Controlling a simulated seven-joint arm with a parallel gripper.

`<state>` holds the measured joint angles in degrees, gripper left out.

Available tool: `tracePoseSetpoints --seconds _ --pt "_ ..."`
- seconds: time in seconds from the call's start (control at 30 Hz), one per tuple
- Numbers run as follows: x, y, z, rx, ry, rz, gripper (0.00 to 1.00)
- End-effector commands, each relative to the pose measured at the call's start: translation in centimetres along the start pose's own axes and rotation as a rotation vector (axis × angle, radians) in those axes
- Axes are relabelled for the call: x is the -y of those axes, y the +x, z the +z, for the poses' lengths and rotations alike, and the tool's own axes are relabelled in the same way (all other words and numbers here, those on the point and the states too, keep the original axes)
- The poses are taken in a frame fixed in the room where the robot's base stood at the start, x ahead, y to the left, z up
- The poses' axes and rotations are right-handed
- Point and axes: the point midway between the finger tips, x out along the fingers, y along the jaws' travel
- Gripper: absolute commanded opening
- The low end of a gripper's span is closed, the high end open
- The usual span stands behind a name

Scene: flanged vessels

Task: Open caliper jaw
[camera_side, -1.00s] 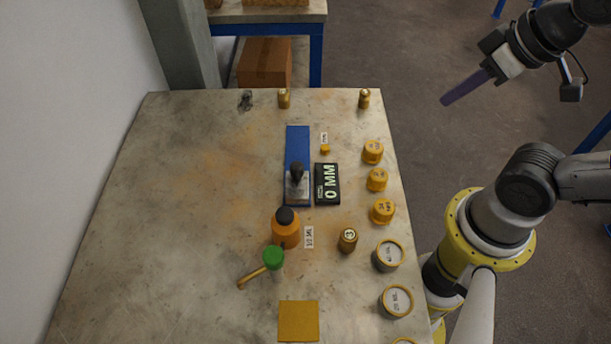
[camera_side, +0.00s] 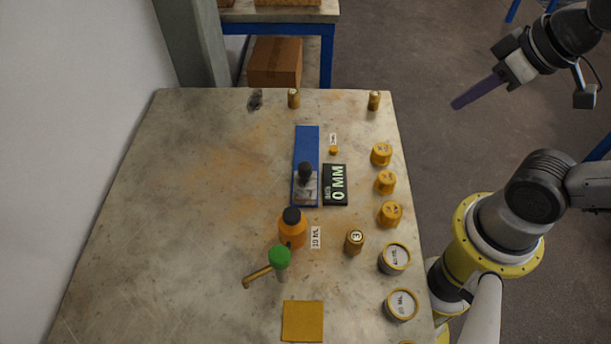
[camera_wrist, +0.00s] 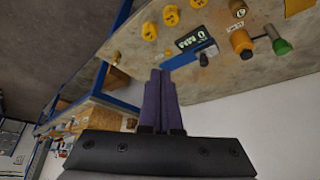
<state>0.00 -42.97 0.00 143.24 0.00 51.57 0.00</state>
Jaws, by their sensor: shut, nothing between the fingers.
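The caliper is a blue rail (camera_side: 306,143) lying flat on the table, with a grey sliding jaw (camera_side: 305,191) at its near end. A black knob (camera_side: 305,171) stands up from the jaw. A dark display (camera_side: 335,186) beside it reads "0 MM". In the wrist view the display (camera_wrist: 187,42) and the black knob (camera_wrist: 203,60) show small in the upper part. My gripper (camera_side: 458,104) has purple fingers, is shut and empty, and hangs right of the table's far right corner, well apart from the caliper. Its fingers (camera_wrist: 160,80) lie together in the wrist view.
An orange bottle (camera_side: 291,231) and a green-capped item (camera_side: 279,257) with a brass handle stand nearer the camera. Several yellow weights (camera_side: 381,154) and round tins (camera_side: 401,305) line the right edge. A yellow square (camera_side: 302,321) lies in front. The table's left side is clear.

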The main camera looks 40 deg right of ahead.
Motion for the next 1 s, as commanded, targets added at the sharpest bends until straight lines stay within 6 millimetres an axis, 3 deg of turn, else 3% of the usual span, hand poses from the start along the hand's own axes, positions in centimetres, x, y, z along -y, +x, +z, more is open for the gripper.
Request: tracePoseSetpoints --seconds 0.1,0.27,0.47,0.63,0.77,1.0 --pt "0.0 0.0 0.0 0.000 0.000 0.000 0.00" --pt "0.0 0.0 0.1 0.005 0.033 0.000 0.29" --pt "0.4 -1.5 -3.8 0.002 0.141 -0.009 0.65" --pt "1.7 -0.8 -7.9 0.067 0.178 -0.025 0.67" --pt "3.5 1.0 -11.2 0.140 0.186 -0.034 0.67" --pt "8.6 6.7 -15.6 0.290 0.152 -0.031 0.67"
